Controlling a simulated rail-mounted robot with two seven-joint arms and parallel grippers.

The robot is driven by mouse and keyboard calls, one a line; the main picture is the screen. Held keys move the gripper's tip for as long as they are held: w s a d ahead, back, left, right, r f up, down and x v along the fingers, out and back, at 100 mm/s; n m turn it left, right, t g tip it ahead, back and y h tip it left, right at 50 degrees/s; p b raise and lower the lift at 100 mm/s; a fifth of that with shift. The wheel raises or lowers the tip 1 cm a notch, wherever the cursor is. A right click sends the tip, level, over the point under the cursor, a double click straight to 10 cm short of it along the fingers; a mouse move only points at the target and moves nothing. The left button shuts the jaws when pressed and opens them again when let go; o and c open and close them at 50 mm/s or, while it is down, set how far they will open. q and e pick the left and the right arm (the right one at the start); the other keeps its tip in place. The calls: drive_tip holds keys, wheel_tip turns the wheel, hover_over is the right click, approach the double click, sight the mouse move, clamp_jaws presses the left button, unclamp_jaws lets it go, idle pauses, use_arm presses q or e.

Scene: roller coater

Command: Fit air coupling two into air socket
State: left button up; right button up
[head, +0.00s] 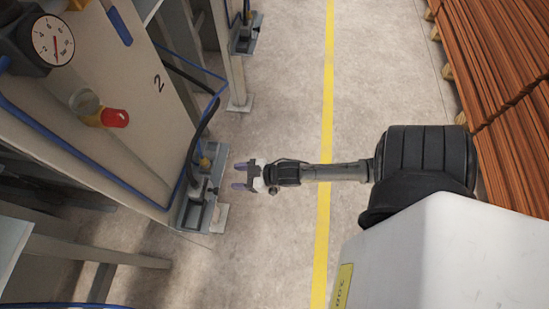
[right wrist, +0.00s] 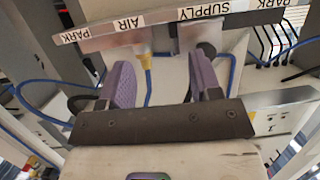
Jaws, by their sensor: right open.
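My right gripper (head: 238,176) is open and empty, with purple finger pads pointing left at the grey bracket (head: 194,214) beside the panel marked 2. In the right wrist view its fingers (right wrist: 160,72) stand apart, facing a label strip (right wrist: 165,21) that reads upside down: PARK, AIR, SUPPLY, PARK. A yellow coupling (right wrist: 146,60) with a blue hose shows by AIR, and a dark round fitting (right wrist: 206,49) by SUPPLY. Which one is coupling two, and the socket opening, I cannot tell. My left gripper is out of view.
The panel (head: 130,130) carries a pressure gauge (head: 52,40) and a red knob (head: 115,117). A black hose (head: 205,115) and a blue hose run near the bracket. Brown stacked material (head: 500,70) lies at right. The floor between is clear.

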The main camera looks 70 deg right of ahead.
drive_tip(key=s+a+r+g+h, duration=0.1)
drive_tip(key=s+a+g, duration=0.3)
drive_tip(key=s, duration=0.3)
drive_tip(key=s+a+r+m+g+h, duration=0.1)
drive_tip(key=s+a+r+g+h, duration=0.1)
drive_tip(key=s+a+g, duration=0.2)
drive_tip(key=s+g, duration=0.2)
drive_tip(key=s, duration=0.2)
drive_tip(key=shift+a+r+g, duration=0.15)
drive_tip(key=shift+r+g, duration=0.15)
wheel_tip(320, 180, up, 56)
drive_tip(key=p, duration=5.5)
drive_tip(key=shift+f+p, duration=0.15)
drive_tip(key=shift+p, duration=0.15)
drive_tip(key=shift+f, duration=0.1)
